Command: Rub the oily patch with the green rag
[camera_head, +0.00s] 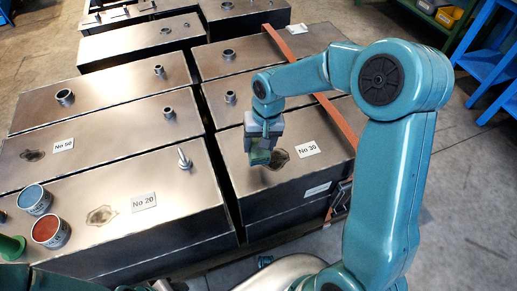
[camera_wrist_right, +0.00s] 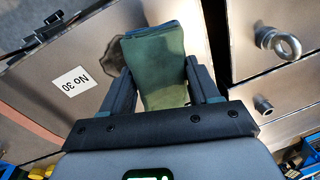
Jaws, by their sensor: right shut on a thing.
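My right gripper (camera_head: 262,143) is shut on the green rag (camera_head: 260,157), a folded block of cloth, over the metal box labelled No 30 (camera_head: 309,182). The rag (camera_wrist_right: 160,75) also shows between the fingers in the right wrist view. A dark oily patch (camera_head: 279,161) lies on that box top, right beside and partly behind the rag; its edge shows in the wrist view (camera_wrist_right: 114,52). I cannot tell whether the rag touches the surface. My left gripper is out of view.
A blue-topped tin (camera_head: 34,199), a red-topped tin (camera_head: 50,231) and a green object (camera_head: 12,248) stand at the lower left. Metal stubs and an eye bolt (camera_head: 184,158) rise from the boxes. An orange strap (camera_head: 338,121) crosses the right-hand boxes.

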